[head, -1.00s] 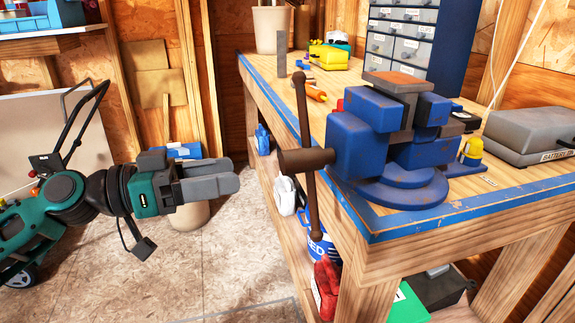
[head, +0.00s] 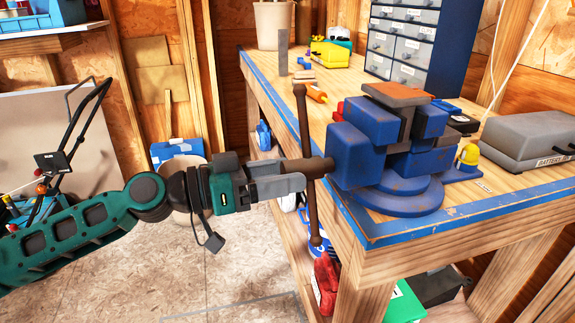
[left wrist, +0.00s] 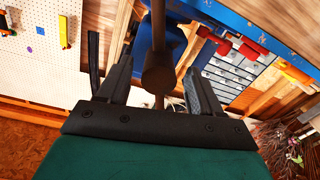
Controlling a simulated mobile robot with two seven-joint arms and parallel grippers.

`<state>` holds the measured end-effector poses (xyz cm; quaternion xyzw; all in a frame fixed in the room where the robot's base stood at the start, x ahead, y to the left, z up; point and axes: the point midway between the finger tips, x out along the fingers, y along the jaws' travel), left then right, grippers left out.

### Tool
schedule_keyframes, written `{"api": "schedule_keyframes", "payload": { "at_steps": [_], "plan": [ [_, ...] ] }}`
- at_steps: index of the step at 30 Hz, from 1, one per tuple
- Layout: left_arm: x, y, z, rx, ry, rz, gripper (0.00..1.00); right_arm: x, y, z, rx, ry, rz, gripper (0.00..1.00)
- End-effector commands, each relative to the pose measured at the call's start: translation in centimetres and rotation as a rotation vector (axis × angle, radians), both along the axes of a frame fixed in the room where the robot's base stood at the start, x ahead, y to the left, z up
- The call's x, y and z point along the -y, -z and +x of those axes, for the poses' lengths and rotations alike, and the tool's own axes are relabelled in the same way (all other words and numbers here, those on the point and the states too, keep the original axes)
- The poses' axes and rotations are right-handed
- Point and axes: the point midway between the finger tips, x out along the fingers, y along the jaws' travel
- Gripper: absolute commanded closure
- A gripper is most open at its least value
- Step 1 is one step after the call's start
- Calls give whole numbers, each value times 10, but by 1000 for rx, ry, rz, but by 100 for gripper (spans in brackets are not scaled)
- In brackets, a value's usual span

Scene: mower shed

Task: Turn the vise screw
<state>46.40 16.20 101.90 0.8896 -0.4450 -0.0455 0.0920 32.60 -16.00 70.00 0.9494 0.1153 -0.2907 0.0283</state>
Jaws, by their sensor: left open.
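The blue vise (head: 378,145) is mounted at the front left corner of the wooden workbench. Its brown screw end (head: 318,167) points left, with a long brown bar handle (head: 304,128) through it, standing nearly upright. My left gripper (head: 300,172) is open at the screw end, its fingertips close to the bar. In the left wrist view the round screw end (left wrist: 158,80) lies between the two open fingers (left wrist: 155,88). I cannot tell whether the fingers touch it. My right gripper is not in view.
The workbench (head: 470,195) has a blue front edge. A drawer cabinet (head: 405,45), a grey battery box (head: 530,137) and a yellow case (head: 330,54) stand on it. A red can (head: 326,283) is below. The floor (head: 140,270) at left is largely clear.

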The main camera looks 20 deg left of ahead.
Motion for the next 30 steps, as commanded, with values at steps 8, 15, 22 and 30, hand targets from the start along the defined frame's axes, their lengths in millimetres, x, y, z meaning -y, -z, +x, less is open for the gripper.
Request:
{"api": "schedule_keyframes", "payload": {
  "at_steps": [8,15,22,30],
  "plan": [
    [11,-1,7,0,1,1,35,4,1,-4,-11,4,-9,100],
    [11,0,8,0,1,1,35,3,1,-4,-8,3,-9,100],
    [11,0,7,0,1,1,53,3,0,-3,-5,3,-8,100],
    [11,0,7,0,1,1,79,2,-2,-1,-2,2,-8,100]
  ]
}}
